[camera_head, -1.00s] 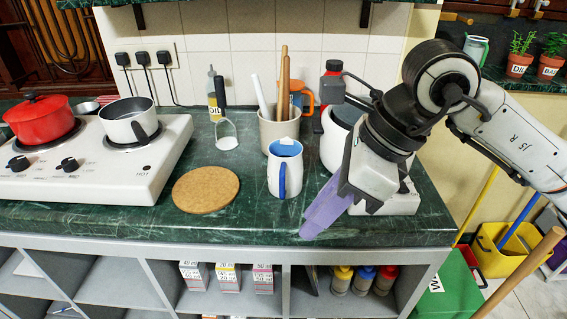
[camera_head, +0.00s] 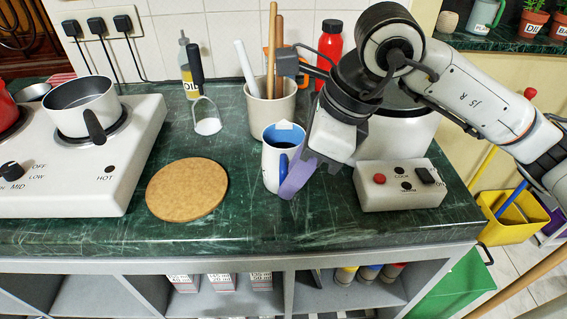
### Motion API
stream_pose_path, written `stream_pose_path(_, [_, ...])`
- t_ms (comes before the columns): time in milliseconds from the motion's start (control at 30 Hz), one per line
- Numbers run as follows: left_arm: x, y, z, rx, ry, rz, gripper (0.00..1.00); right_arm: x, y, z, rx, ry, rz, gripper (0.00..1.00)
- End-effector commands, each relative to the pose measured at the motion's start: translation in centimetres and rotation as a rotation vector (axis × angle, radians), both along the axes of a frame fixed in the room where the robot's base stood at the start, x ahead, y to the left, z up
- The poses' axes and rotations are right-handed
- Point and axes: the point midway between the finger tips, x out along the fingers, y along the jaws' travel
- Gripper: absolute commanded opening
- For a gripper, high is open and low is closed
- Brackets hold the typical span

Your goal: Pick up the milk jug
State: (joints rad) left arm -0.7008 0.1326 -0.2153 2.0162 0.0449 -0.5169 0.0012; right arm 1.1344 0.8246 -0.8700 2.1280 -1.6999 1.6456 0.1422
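The milk jug (camera_head: 270,165) appears to be the white jug with a blue inside and blue handle, standing upright on the green counter. A small white tag sits at its rim. My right gripper (camera_head: 296,178) points down at the jug's right side, with its purple finger pads right by the blue handle. The pads overlap the handle in the picture. I cannot tell whether they touch it or are open or shut. My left gripper is not in view.
A round cork mat (camera_head: 187,190) lies left of the jug. A utensil crock (camera_head: 262,106) stands behind it, with a masher (camera_head: 207,115) beside that. A white control box (camera_head: 400,186) and a large white pot (camera_head: 402,135) are to the right. The hob (camera_head: 80,150) is at left.

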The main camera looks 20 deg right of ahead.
Motion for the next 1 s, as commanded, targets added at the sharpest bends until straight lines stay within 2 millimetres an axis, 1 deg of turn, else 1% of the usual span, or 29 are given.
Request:
stream_pose_path(200, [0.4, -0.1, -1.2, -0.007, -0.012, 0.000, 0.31, 0.5, 1.1, -3.3, 0.002, 0.005, 0.001, 0.19])
stream_pose_path(300, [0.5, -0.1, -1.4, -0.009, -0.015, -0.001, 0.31, 0.8, 1.4, -4.3, 0.001, 0.002, 0.001, 0.19])
stream_pose_path(533, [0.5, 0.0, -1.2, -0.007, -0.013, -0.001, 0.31, 0.9, 1.5, -4.2, 0.000, 0.001, 0.000, 0.19])
stream_pose_path(567, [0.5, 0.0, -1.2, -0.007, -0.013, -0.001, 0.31, 0.9, 1.5, -4.2, 0.000, 0.001, 0.000, 0.16])
stream_pose_path(600, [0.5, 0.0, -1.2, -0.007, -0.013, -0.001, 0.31, 0.9, 1.5, -4.2, 0.000, 0.001, 0.000, 0.09])
stream_pose_path(667, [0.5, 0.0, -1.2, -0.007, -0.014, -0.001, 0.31, 0.9, 1.5, -4.2, 0.000, 0.001, 0.000, 0.00])
stream_pose_path(1000, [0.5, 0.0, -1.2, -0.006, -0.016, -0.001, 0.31, 0.9, 1.5, -4.2, 0.000, 0.001, 0.000, 0.00])
